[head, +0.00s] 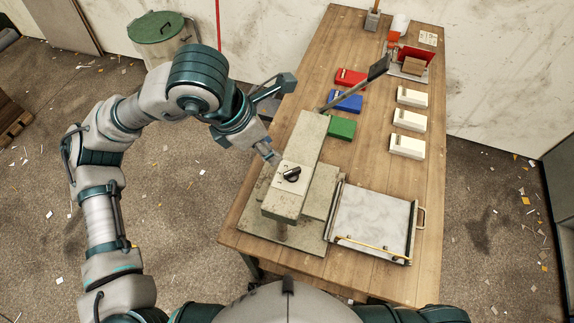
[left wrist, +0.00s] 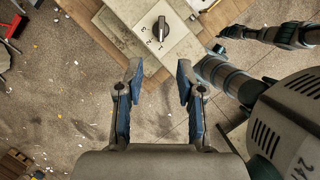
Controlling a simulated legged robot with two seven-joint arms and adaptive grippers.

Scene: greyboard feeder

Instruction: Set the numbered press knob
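The press (head: 300,160) is a worn grey-beige block with a long lever, standing on a flat base on the table. Its black knob (head: 292,174) sits on a pale plate at the near end. In the left wrist view, the knob (left wrist: 160,28) is at the top, with small numerals on the plate around it. I cannot tell which numeral it points to. My left gripper (head: 284,120) is above and left of the press, apart from the knob. In the left wrist view, the left gripper (left wrist: 158,82) has its blue-padded fingers spread and empty. My right gripper is not identifiable.
A pale tray (head: 415,232) with brass-coloured handles lies right of the press. Red (head: 351,77), blue (head: 345,101) and green (head: 341,128) boxes stand beyond it, with three white boxes (head: 409,121) to their right. A lidded bin (head: 160,35) stands on the floor.

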